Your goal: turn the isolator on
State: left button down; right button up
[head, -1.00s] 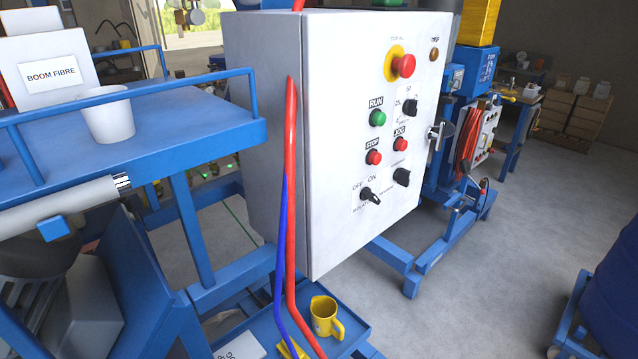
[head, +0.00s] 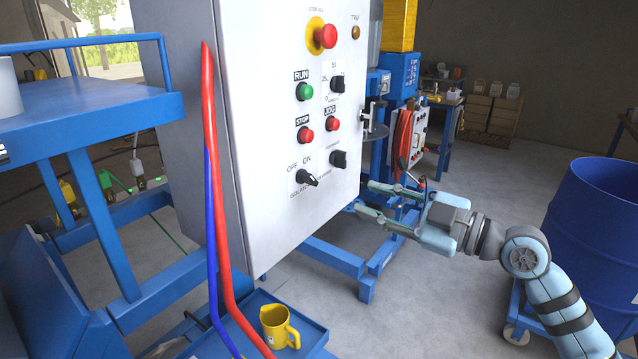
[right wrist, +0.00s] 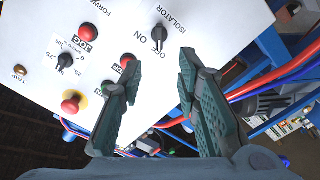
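The isolator is a black rotary knob (head: 306,178) low on the white panel of a control box (head: 270,130), below the OFF and ON labels. In the head view its handle slants from upper left to lower right; which end is the pointer, I cannot tell. The knob also shows in the right wrist view (right wrist: 160,36), above the gap between my fingers. My right gripper (head: 361,197) is open and empty, to the right of the knob at the panel's right edge, apart from the knob. In the right wrist view its fingers (right wrist: 158,62) stand wide apart. My left gripper is not in view.
The panel also bears a red stop button (head: 325,36), a green RUN button (head: 304,91) and other knobs. Red and blue cables (head: 214,190) hang at the box's left side. A yellow jug (head: 276,326) stands on a blue tray below. A blue drum (head: 600,215) stands at right.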

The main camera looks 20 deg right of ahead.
aim_at(314, 181)
jog(key=p+x, duration=0.2)
jog(key=x, duration=1.1)
jog(key=shift+d, duration=0.2)
jog(key=shift+c, duration=0.2)
grip_shut()
